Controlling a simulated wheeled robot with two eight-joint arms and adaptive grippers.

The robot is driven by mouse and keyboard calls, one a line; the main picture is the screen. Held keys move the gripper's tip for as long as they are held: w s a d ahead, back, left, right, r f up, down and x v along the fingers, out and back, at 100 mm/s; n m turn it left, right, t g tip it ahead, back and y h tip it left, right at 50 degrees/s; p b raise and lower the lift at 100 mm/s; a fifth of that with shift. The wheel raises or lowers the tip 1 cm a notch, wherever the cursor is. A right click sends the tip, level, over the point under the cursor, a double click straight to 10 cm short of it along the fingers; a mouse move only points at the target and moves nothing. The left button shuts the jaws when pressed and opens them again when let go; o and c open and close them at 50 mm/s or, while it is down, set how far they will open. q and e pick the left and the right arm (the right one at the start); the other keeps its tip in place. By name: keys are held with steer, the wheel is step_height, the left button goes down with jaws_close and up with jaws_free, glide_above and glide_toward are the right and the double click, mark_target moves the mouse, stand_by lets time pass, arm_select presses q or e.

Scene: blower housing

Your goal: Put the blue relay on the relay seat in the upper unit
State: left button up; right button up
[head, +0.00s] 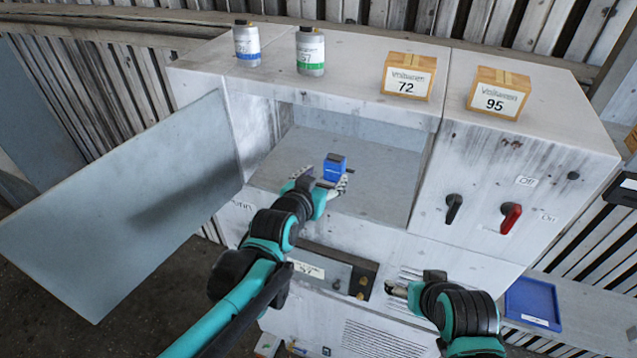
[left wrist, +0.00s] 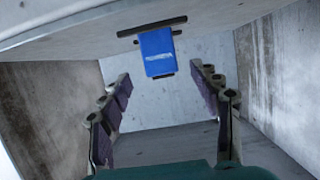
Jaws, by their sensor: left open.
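The blue relay (head: 335,168) stands in the open upper unit (head: 385,160), on its floor. In the left wrist view the relay (left wrist: 156,52) is against a dark strip (left wrist: 152,27), which looks like the relay seat; I cannot tell whether it is fully down. My left gripper (head: 322,184) reaches into the unit just in front of the relay. Its fingers (left wrist: 164,115) are spread and empty, and the relay shows beyond the tips, apart from them. My right gripper (head: 408,284) is outside, before the lower front; its jaw state is unclear.
The unit's door (head: 130,200) hangs open at the left. Two cylinders (head: 247,45) (head: 310,52) and two labelled boxes (head: 408,77) (head: 498,93) stand on top. A black knob (head: 453,207) and a red switch (head: 511,216) are on the right front. A blue tray (head: 533,303) lies lower right.

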arm_select(q)
steer(key=s+a+f+n+g+y, duration=0.1)
steer(key=s+a+f, duration=0.4)
steer(key=s, duration=0.5)
steer(key=s+a+f+n+g+y, duration=0.2)
steer(key=s+a+f+g, duration=0.3)
steer(key=s+a, duration=0.5)
steer(key=shift+s+a+f+n+y, duration=0.2)
steer(key=shift+s+a+n+y, duration=0.1)
steer(key=shift+s+y, duration=0.3)
